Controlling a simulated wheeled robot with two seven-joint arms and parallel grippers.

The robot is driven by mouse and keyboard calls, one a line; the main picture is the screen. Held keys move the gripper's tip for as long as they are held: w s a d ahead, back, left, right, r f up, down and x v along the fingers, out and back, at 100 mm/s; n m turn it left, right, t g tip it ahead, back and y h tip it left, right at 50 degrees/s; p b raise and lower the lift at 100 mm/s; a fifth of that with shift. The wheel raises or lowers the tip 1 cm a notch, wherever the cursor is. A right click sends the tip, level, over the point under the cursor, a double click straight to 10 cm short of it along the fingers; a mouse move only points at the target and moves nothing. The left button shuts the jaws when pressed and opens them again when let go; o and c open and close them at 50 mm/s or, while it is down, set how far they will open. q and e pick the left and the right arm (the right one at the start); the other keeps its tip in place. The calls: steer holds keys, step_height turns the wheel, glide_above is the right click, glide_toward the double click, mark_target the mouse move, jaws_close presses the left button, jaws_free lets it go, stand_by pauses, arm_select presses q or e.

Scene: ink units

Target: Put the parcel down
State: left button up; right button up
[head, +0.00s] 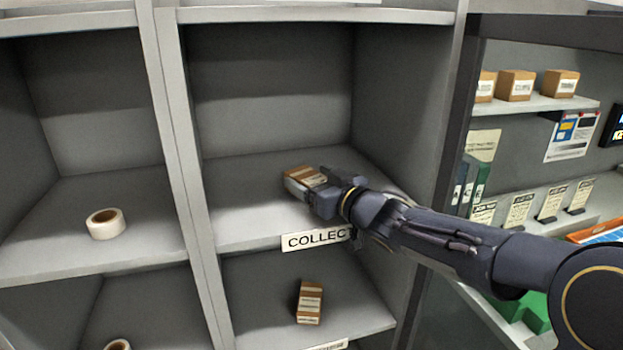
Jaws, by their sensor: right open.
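A small brown parcel (299,180) with a pale label rests on the floor of the middle compartment, above the COLLECT sign (318,239). My right gripper (322,184) reaches in from the right and is open at the parcel's right end. The fingers hide part of that end, and I cannot tell whether they touch it. Another brown parcel (309,302) with a pale label stands in the compartment below. My left gripper is not in view.
A roll of tape (106,223) lies in the left compartment, and another roll (118,344) shows below it. The divider (183,150) separates the compartments. On the right are shelves with several small boxes (515,85) and cards. The middle compartment is otherwise clear.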

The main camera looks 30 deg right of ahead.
steer(key=s+d, duration=0.1)
steer(key=s, duration=1)
steer(key=shift+s+d+p, duration=0.25)
steer(key=shift+d+p, duration=0.15)
